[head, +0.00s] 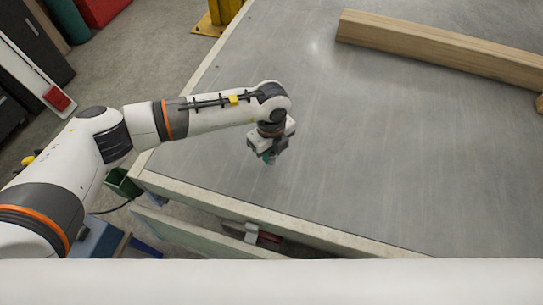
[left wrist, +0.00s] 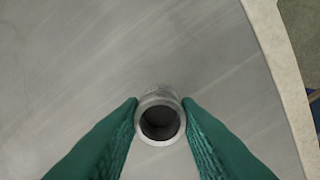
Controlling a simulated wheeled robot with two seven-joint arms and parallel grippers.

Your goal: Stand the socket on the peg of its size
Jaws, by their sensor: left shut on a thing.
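The socket (left wrist: 160,122) is a grey metal cylinder with a dark round opening facing my left wrist camera. My left gripper (head: 268,158) is shut on it, with one green ribbed finger on each side. In the head view the gripper points down over the grey metal table top near its left front edge, and the socket is too small and too hidden to make out. The gap below the socket cannot be judged. No peg can be made out in either view. My right gripper is not in view.
The grey table top (head: 340,150) has a pale raised edge and is largely bare. A long wooden beam (head: 440,55) lies across its far right. A partly open drawer (head: 200,232) juts out below the front edge. A red box (head: 100,10) stands on the floor at far left.

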